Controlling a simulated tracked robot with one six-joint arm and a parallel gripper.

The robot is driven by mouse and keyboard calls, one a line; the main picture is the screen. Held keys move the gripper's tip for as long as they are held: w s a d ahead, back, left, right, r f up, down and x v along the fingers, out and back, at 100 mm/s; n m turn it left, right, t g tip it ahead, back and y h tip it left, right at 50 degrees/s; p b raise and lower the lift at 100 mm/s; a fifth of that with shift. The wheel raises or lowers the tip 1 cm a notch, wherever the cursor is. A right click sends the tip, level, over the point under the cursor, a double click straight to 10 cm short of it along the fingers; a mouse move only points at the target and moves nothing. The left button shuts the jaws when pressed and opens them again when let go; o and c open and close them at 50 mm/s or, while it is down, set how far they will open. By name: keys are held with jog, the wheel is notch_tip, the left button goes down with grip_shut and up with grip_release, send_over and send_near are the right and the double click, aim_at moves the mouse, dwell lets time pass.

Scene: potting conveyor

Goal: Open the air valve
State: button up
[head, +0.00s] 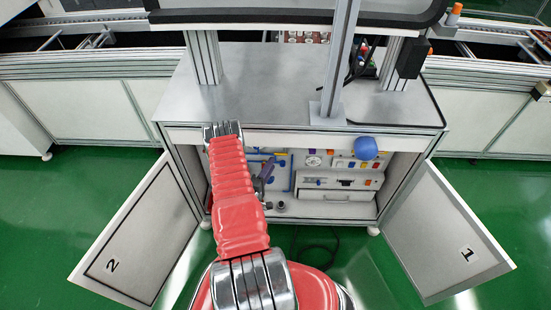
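The air valve cannot be told for certain among the small fittings in the open cabinet (298,137). A panel with blue fittings (284,180) is at its left inside, partly hidden by my red arm. A round white gauge (313,161) sits right of that panel. A rounded blue knob-like thing (366,148) shows at the cabinet's upper front right; what it belongs to is unclear. My arm reaches up to the cabinet's front left edge. A dark purple-grey shape (264,173) beside it may be my gripper, but its fingers cannot be made out.
Cabinet doors marked 2 (138,240) and 1 (447,238) stand open. A white drawer-like box (338,186) is inside. A metal post (341,65) rises from the grey cabinet top (270,95). Conveyors run behind on both sides. Green floor (355,262) between the doors is mostly clear.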

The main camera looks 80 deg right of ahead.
jog(key=s+d, duration=0.1)
jog(key=d, duration=0.5)
jog(key=shift+c, duration=0.3)
grip_shut()
jog(key=shift+a, duration=0.1)
